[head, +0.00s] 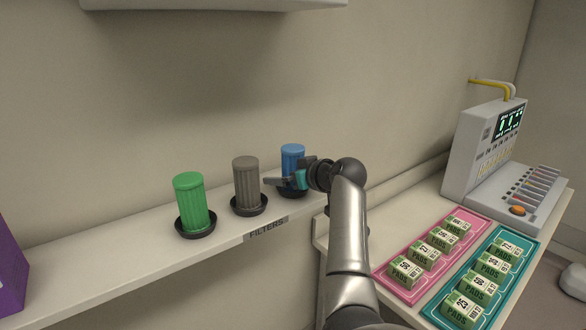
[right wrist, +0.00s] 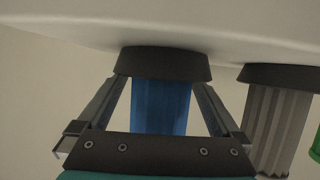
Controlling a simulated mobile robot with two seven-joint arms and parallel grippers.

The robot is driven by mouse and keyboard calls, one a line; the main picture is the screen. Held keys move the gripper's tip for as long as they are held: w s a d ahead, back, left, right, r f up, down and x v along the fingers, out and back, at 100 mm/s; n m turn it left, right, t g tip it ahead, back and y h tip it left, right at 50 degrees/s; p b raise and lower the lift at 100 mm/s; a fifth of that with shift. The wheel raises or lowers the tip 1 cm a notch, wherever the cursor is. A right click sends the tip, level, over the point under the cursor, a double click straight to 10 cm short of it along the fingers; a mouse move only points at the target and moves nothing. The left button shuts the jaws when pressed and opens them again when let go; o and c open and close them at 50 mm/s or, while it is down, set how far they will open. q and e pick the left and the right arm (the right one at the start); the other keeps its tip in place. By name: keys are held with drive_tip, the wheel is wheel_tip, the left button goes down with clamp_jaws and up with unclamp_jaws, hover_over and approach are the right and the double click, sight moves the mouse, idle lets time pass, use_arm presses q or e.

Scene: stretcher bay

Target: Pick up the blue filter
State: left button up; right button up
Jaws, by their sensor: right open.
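The blue filter (head: 292,156) is a ribbed cylinder standing upright in a dark round holder (head: 293,193) at the right end of the filter shelf. My right gripper (head: 283,182) is open at the lower part of the blue filter. In the right wrist view, the blue filter (right wrist: 160,106) stands between the two open fingers (right wrist: 155,100), with the dark holder just beyond the fingertips. I cannot tell whether either finger touches it. My left gripper is in neither view.
A grey filter (head: 247,178) and a green filter (head: 191,200) stand in holders to the left on the shelf (head: 120,262). A purple box (head: 10,270) is at far left. Pink (head: 403,288) and teal (head: 487,313) trays with pad boxes and a display machine (head: 478,145) are at right.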

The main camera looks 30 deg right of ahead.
drive_tip(key=c, duration=1.5)
drive_tip(key=shift+c, duration=0.2)
drive_tip(key=shift+r, duration=0.1)
